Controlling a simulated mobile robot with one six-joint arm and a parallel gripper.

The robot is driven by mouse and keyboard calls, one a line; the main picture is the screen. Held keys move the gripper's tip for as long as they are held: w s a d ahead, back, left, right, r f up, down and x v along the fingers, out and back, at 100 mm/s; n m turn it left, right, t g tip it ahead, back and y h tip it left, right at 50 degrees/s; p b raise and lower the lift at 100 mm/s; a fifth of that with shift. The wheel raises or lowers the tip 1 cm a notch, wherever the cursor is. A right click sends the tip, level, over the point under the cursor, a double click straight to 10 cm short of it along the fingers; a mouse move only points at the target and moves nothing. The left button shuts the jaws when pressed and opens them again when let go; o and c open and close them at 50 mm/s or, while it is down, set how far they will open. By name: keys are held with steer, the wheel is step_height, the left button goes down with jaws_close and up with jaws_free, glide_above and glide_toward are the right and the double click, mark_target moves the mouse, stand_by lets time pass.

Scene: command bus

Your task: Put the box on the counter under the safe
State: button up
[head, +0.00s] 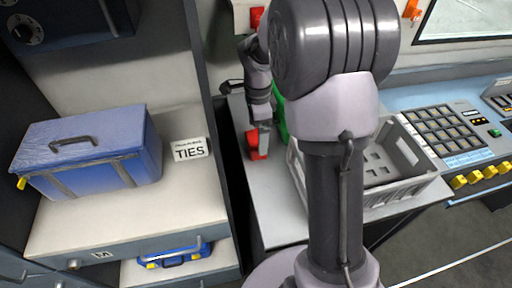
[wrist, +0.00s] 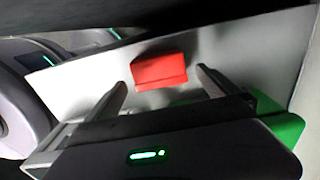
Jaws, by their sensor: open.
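A small red box (wrist: 158,70) lies on the pale counter (wrist: 235,50). In the head view the red box (head: 252,145) is at the counter's left part, partly hidden by my gripper (head: 262,140). My gripper (wrist: 161,78) is open. In the wrist view the red box shows between its fingertips, with a gap at each side; I cannot tell how far beyond the tips it lies. The dark safe (head: 75,18) with a dial is at the top left. Under it is a shelf (head: 130,228).
A blue case (head: 85,150) and a "TIES" card (head: 189,149) stand on the shelf, with bare room in front. A dark upright panel (head: 205,90) divides shelf and counter. A green object (head: 281,115) and a grey crate (head: 400,185) are on the counter.

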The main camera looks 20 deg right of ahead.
mark_target(257, 139)
step_height(257, 139, down, 5)
steer(key=b, duration=0.3)
steer(key=shift+a+f, duration=0.15)
steer(key=shift+f, duration=0.05)
steer(key=shift+r, duration=0.15)
steer(key=c, duration=1.6)
steer(key=shift+r+p, duration=0.4)
steer(key=shift+p, duration=0.05)
steer(key=r+p, duration=0.2)
steer(key=r, duration=0.1)
steer(key=shift+s+r, duration=0.1)
steer(key=shift+s, duration=0.3)
steer(key=s, duration=0.4)
steer(key=s+a+p, duration=0.1)
steer(key=s, duration=0.4)
steer(key=s+r, duration=0.1)
steer(key=s, duration=0.4)
steer(key=shift+a+p, duration=0.4)
steer(key=shift+s, duration=0.5)
steer(key=shift+s+a, duration=0.1)
steer(key=shift+s, duration=0.05)
